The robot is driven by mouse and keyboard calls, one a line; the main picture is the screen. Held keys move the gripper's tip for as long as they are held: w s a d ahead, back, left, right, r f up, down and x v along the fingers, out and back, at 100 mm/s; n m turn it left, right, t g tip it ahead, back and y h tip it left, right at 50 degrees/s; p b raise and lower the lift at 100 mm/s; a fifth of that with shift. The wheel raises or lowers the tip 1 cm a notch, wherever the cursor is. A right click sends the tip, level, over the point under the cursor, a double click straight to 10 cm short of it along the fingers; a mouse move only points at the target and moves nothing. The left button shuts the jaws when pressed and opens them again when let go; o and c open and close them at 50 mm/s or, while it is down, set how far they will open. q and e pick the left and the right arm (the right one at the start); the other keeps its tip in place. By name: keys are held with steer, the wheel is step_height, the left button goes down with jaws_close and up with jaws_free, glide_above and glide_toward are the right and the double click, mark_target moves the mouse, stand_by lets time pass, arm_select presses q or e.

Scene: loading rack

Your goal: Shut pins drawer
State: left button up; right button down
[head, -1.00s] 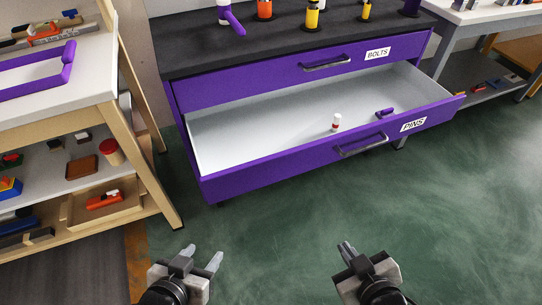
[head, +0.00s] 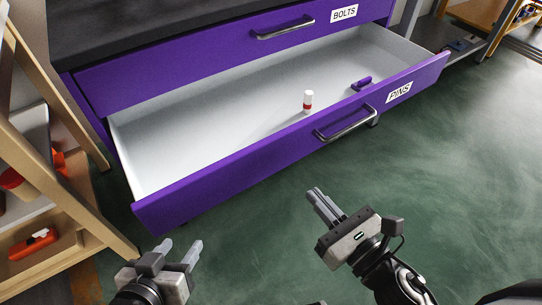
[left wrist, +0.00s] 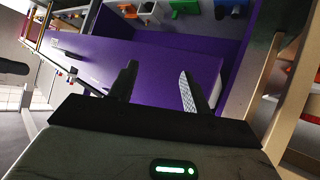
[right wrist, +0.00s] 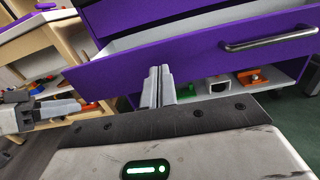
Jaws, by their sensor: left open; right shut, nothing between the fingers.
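The pins drawer (head: 230,180) is pulled far out in the head view, with a purple front, a metal bar handle (head: 347,124) and a PINS label. Inside lie a white and red cylinder (head: 307,102) and a small purple piece (head: 361,84). My right gripper (head: 316,194) is shut and empty, in front of and below the drawer front, apart from the handle. The right wrist view shows the drawer's front and handle (right wrist: 268,40) beyond the fingers. My left gripper (head: 182,247) is open and empty, in front of the drawer's left corner.
Above is the shut bolts drawer (head: 200,61) under a dark top (head: 120,25). A wooden shelf rack (head: 62,195) stands close at the left. Another bench with a lower shelf is at the upper right. The green floor (head: 440,190) at right is clear.

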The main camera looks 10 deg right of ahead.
steer(key=f, duration=0.1)
arm_select(q)
steer(key=shift+a+r+t+p, duration=0.2)
steer(key=shift+r+p, duration=0.35)
steer(key=shift+r, duration=0.3)
steer(key=shift+a+r+t+p, duration=0.1)
steer(key=shift+a+r+p, duration=0.1)
steer(key=shift+r+p, duration=0.5)
arm_select(e)
glide_toward(267, 144)
steer(key=shift+x, duration=3.45)
arm_select(q)
steer(key=shift+r, duration=0.1)
arm_select(e)
steer(key=shift+w, duration=0.1)
